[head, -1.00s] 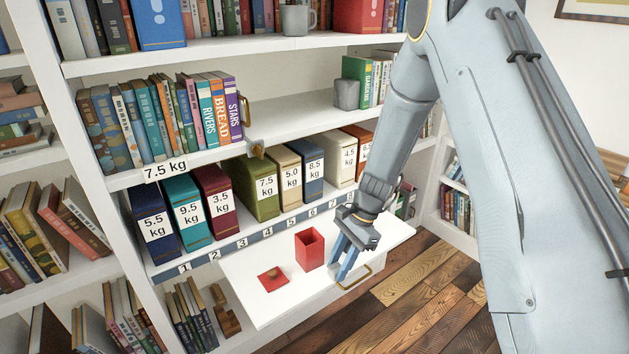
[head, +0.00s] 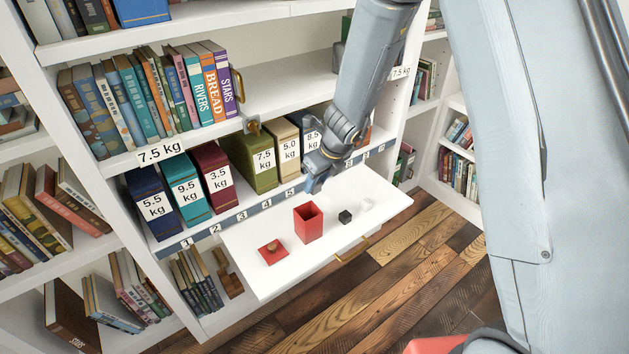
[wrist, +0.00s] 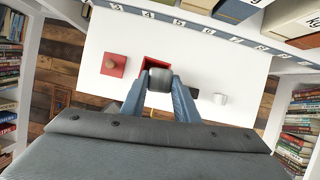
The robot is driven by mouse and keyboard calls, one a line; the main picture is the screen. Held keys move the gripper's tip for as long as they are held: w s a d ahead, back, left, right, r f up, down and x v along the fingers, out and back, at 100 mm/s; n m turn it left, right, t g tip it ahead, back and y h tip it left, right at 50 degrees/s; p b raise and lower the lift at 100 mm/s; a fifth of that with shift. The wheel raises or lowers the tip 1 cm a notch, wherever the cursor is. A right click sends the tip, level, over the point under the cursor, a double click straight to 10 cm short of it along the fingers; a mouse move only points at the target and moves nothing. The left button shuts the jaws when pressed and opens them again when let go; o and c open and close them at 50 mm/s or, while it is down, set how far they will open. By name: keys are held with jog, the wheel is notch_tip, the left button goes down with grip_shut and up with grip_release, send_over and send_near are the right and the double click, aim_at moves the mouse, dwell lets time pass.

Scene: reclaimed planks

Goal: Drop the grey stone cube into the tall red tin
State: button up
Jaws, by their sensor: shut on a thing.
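The tall red tin (head: 308,222) stands upright and open-topped on a white pull-out board (head: 240,243). My gripper (head: 312,184) is raised above the board, close to the tin in the head view. In the wrist view my gripper (wrist: 160,84) is shut on the grey stone cube (wrist: 160,99), between its two blue fingers. The tin (wrist: 153,63) shows just behind the cube there, partly covered by it and the fingers. In the head view the held cube is hidden by my gripper.
A red lid with a knob (head: 271,252) lies left of the tin. A small black cube (head: 345,216) and a white cylinder (head: 366,204) stand to its right. Labelled box files (head: 252,162) line the shelf behind the board. A brass handle (head: 352,250) is at the board's front.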

aim_at(318, 189)
jog(key=shift+f+b, duration=2.4)
jog(key=shift+b, duration=0.35)
jog(key=o, duration=1.2)
jog(key=shift+r, duration=0.1)
jog(key=p+v, duration=0.3)
jog(key=v, duration=0.4)
jog(key=shift+s+r, duration=0.15)
jog(key=shift+r, duration=0.2)
jog(key=s+d+r+n+h, duration=0.1)
jog(key=s+d+r+n, duration=0.1)
jog(key=s+d+n, duration=0.3)
jog(key=s+d+r+n+g+h, duration=0.1)
jog(key=s+d+n, duration=0.3)
jog(key=s+n, duration=0.4)
jog(key=s+d+r+n+g+h, duration=0.1)
jog(key=s+d+r+n, duration=0.2)
jog(key=n, duration=1.2)
jog(key=shift+s+d+r, duration=0.2)
jog(key=shift+s+d, duration=0.45)
jog(key=shift+s, duration=0.3)
jog(key=shift+s+d+r, duration=0.2)
jog(key=shift+s+d, duration=0.45)
jog(key=shift+s, duration=0.3)
